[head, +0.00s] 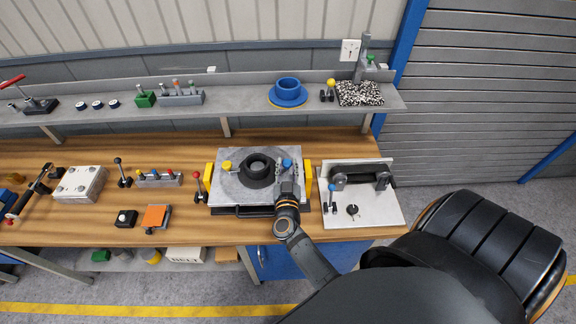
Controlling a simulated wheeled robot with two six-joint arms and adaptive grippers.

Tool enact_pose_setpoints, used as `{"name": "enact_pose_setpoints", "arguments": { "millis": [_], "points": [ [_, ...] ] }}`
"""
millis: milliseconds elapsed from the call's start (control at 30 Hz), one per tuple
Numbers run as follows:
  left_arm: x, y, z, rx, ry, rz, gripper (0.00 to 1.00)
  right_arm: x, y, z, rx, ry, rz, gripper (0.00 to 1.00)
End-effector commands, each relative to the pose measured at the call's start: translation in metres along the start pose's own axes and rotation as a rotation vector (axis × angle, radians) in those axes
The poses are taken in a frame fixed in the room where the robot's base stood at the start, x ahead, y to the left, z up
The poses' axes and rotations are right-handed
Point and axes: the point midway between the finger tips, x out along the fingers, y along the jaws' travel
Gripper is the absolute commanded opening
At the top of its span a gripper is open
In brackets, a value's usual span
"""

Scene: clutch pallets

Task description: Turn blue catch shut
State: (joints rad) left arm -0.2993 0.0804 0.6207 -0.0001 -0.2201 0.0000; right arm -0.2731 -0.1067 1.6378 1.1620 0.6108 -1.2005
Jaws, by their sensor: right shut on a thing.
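The blue catch (287,163) is small and sits at the right side of a grey pallet plate (229,191) on the wooden bench. My right gripper (286,176) comes in from the front right and is shut at the blue catch, with the blue knob showing just beyond the fingers. The fingers hide the lower part of the catch, so its exact angle cannot be told. A black round clutch part (258,168) stands in the middle of the plate, and a yellow catch (227,165) is on its left. My left gripper is not in view.
Yellow blocks (308,176) flank the pallet. A white plate with a black handle (370,205) stands to the right. A red-knobbed lever (197,183) is close on the left. A shelf (228,92) with a blue cup (287,89) runs behind.

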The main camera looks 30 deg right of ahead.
Motion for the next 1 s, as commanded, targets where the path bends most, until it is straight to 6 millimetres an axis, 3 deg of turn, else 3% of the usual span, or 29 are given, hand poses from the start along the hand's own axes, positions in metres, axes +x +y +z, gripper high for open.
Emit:
{"name": "enact_pose_setpoints", "arguments": {
  "millis": [767, 800, 933, 1000],
  "points": [
    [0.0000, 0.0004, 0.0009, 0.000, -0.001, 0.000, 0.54, 0.0003, -0.0015, -0.0002, -0.001, 0.002, 0.103, 0.00],
    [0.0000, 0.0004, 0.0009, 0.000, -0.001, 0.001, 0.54, 0.0003, -0.0015, -0.0003, -0.001, 0.002, 0.103, 0.33],
    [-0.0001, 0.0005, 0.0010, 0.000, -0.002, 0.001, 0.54, 0.0003, -0.0015, -0.0003, -0.001, 0.002, 0.103, 0.51],
    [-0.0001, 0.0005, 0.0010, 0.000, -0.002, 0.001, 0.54, 0.0003, -0.0014, -0.0003, -0.001, 0.002, 0.103, 0.52]
  ]
}}
